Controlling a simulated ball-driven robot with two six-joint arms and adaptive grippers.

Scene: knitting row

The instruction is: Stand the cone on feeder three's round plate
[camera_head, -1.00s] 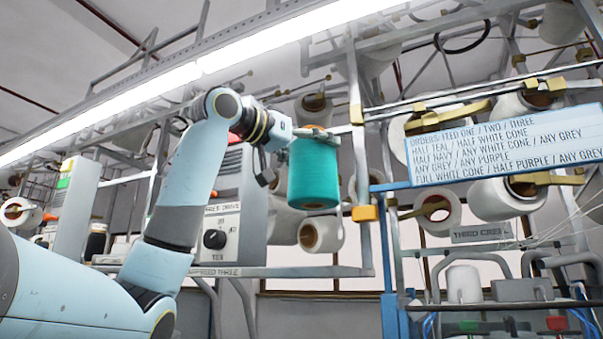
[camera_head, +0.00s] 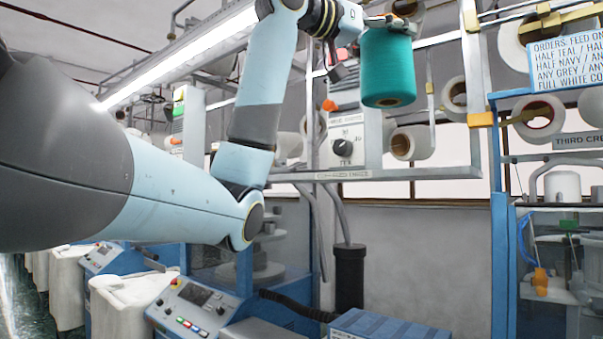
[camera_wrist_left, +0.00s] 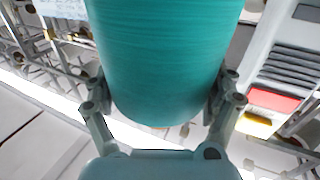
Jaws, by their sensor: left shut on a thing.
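A teal yarn cone (camera_head: 387,68) hangs upright in the air near the top of the head view. My left gripper (camera_head: 385,22) is shut on it near its top end. In the left wrist view the teal cone (camera_wrist_left: 165,60) fills the middle, with the left gripper's fingers (camera_wrist_left: 165,100) touching it on both sides. Feeder three's round plate cannot be made out for certain. My right gripper is in neither view.
A grey frame rail (camera_head: 400,174) and a dial box (camera_head: 347,145) stand behind the cone. White cones (camera_head: 410,143) hang on the rack. An order sign (camera_head: 565,62) is at the upper right. A control panel (camera_head: 195,308) and white bins (camera_head: 122,300) stand below.

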